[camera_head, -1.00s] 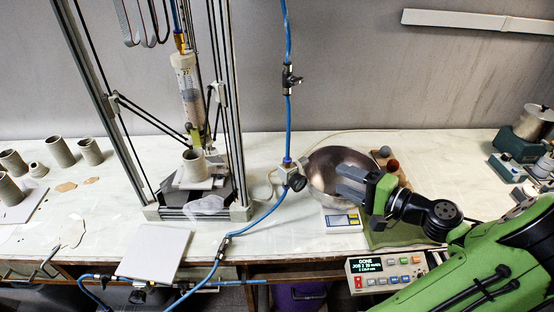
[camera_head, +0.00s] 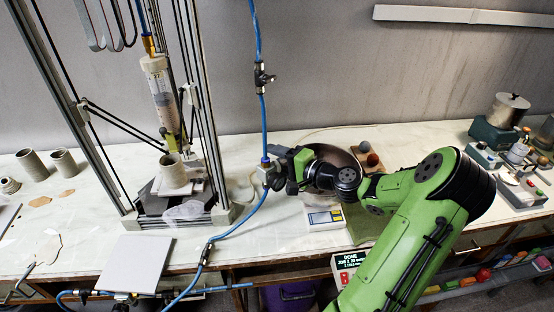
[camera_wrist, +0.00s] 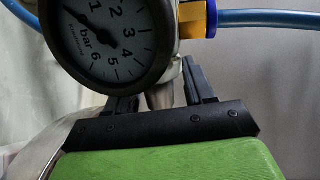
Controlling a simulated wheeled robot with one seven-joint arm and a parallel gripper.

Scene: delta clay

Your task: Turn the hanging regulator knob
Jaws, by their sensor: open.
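The regulator (camera_head: 267,174) hangs on the blue hose beside the printer frame. In the wrist view its round pressure gauge (camera_wrist: 105,35), marked in bar, fills the upper left, with a blue and yellow fitting (camera_wrist: 197,18) beside it. My gripper (camera_head: 277,163) is at the regulator from the right, covering part of it in the head view. In the wrist view my open gripper (camera_wrist: 158,90) has a finger on each side of a greyish metal part below the gauge. I cannot tell whether that part is the knob, or whether the fingers touch it. The black knob is not clearly visible.
A steel bowl (camera_head: 345,158) is behind my wrist, partly hidden. A small scale (camera_head: 325,217) sits below my gripper. The printer frame (camera_head: 222,214) stands close to the left. The blue hose (camera_head: 243,222) runs down past the table edge.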

